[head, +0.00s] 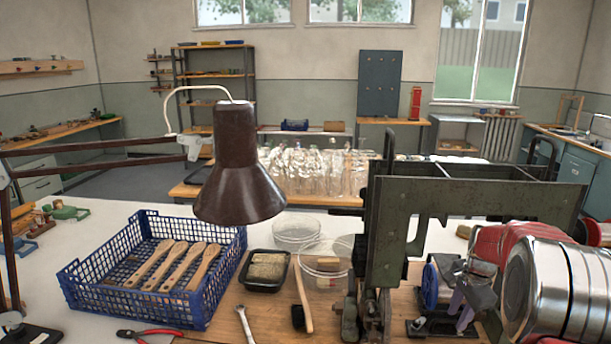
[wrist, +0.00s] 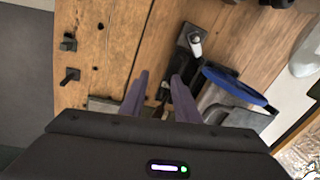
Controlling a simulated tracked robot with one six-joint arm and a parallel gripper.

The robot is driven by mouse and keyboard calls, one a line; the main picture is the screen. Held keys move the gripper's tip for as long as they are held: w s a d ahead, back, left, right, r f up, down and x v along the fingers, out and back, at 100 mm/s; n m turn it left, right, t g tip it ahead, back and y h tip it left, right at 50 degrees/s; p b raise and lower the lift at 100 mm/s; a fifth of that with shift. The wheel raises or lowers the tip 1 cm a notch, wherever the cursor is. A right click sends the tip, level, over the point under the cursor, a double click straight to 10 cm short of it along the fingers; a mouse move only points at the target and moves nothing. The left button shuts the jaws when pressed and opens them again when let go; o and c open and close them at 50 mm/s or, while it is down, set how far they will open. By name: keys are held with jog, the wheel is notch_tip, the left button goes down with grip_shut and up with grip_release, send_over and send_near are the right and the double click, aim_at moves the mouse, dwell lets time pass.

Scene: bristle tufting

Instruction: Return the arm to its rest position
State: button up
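My gripper (wrist: 160,76) shows in the wrist view as two purple fingers reaching over the wooden bench top (wrist: 100,50). The fingers are spread apart, and I see nothing held between them. Dark metal parts lie beyond and below the fingers. In the head view, purple fingers (head: 463,308) show at the lower right, low over the bench beside the dark green machine frame (head: 400,235). Their tips are partly hidden among small metal parts there.
A blue crate (head: 85,285) holds several wooden brush handles (head: 175,265). A black tray (head: 262,287), clear dishes (head: 297,232), a wrench (head: 243,322) and red pliers (head: 150,332) lie near it. A brown lamp (head: 238,165) hangs above. A blue disc (wrist: 232,86) is right of my fingers.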

jog(key=s+a+r+n+t, duration=0.1)
jog(key=s+a+r+n, duration=0.4)
jog(key=s+a, duration=0.3)
jog(key=s+a+r+n+t, duration=0.1)
jog(key=s+a+r+n, duration=0.4)
jog(key=s, duration=0.8)
jog(key=s+a+r+n+t, duration=0.1)
jog(key=s+a+r+n, duration=0.4)
jog(key=s+a, duration=0.5)
jog(key=shift+s+a+n+t, duration=0.25)
jog(key=shift+a+n+t, duration=0.05)
jog(key=shift+a+n, duration=0.7)
